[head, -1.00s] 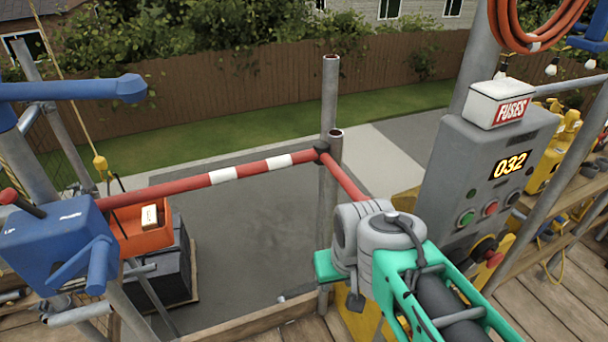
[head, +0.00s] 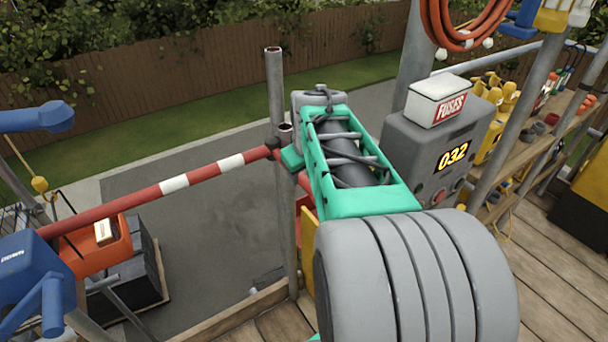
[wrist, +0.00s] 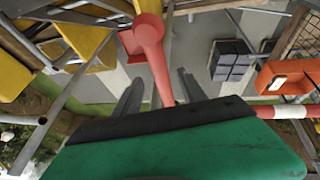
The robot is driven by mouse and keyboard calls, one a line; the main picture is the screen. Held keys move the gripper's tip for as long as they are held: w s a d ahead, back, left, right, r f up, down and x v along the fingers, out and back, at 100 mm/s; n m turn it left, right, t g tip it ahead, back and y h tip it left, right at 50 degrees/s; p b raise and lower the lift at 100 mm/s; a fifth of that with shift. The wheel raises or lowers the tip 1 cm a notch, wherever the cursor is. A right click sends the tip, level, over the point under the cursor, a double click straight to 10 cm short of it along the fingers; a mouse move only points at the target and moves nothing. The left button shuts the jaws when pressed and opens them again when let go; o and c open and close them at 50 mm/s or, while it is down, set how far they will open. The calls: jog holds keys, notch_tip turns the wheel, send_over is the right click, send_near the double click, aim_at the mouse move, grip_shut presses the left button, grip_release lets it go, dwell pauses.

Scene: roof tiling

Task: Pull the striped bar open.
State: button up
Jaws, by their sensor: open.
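The red-and-white striped bar (head: 202,173) spans the opening from the blue box on the left to the grey posts. Its striped part also shows at the right of the wrist view (wrist: 292,112). In the wrist view a red arm (wrist: 158,68) with a round knuckle runs up from behind my green palm. My gripper (wrist: 160,78) is open, with its two grey fingers on either side of this red arm. I cannot tell whether they touch it. In the head view my arm hides the fingers and most of the red part right of the posts.
Two upright grey posts (head: 275,95) stand by the bar's right end. A grey fuse panel (head: 440,140) is to the right of my arm. A blue box (head: 30,265) and an orange bin (head: 95,255) are at left. Paved ground beyond the bar is clear.

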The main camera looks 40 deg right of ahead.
aim_at(304, 179)
jog(key=x, duration=0.4)
jog(key=shift+w+d+f, duration=0.1)
jog(key=shift+d+f, duration=0.05)
jog(key=shift+f, duration=0.1)
jog(key=shift+c, duration=0.6)
grip_shut()
dwell(0.5)
